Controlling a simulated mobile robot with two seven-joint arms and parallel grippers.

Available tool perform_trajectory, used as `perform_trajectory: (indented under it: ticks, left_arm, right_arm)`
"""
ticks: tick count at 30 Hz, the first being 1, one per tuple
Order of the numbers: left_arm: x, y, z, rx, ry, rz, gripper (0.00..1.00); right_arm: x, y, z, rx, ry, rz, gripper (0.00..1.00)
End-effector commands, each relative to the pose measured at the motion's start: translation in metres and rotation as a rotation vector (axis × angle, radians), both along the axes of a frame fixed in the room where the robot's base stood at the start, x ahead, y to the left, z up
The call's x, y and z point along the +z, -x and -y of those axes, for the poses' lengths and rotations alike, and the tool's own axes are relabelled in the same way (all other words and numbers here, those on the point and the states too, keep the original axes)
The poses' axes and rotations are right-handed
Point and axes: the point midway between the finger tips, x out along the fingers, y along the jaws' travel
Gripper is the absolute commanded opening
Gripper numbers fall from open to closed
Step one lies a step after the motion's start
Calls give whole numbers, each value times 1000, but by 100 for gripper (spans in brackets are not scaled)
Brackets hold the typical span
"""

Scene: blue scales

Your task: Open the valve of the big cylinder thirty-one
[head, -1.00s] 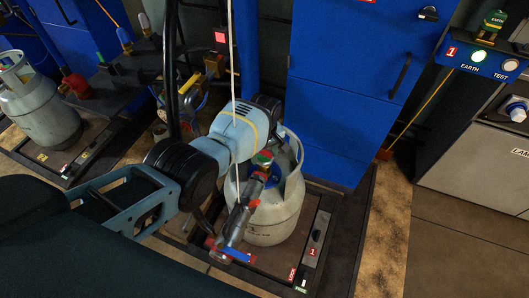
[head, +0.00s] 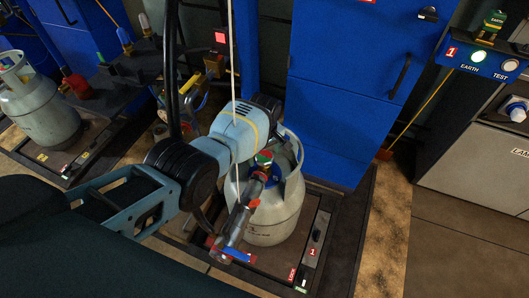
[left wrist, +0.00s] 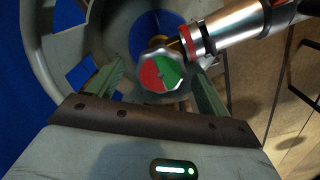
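A big grey-white gas cylinder (head: 284,212) stands upright on a scale in the middle of the head view; I cannot read thirty-one on it. Its valve has a red and green knob (head: 264,158), with a metal filling connector (head: 239,219) beside it. In the left wrist view, the knob (left wrist: 161,73) faces the camera, between the two green fingers of my left gripper (left wrist: 158,79). The fingers are open, with a visible gap on each side of the knob. In the head view, my left arm hides most of this gripper. My right gripper is not in view.
The cylinder's guard ring (head: 294,150) rises around the valve. A blue cabinet (head: 345,100) stands close behind. Another cylinder (head: 38,105) stands on a scale at the left. A thin pale hose (head: 232,60) hangs in front of my arm. Floor is clear at right.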

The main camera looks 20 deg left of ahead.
Motion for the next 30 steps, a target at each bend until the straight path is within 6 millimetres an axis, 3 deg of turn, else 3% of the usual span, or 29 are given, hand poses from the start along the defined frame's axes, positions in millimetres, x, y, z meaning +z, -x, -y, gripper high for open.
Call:
perform_trajectory:
  ticks: [8, 16, 21, 30]
  left_arm:
    - [4, 0, 0, 0, 0, 0, 79]
    - [43, -1, 0, 0, 0, 5, 79]
    - [66, -1, 0, 0, 0, 4, 79]
    - [78, 0, 0, 0, -1, -1, 79]
  right_arm:
    - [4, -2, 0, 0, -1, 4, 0]
    - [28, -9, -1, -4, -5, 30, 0]
    - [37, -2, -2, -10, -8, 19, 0]
    - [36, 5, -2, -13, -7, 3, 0]
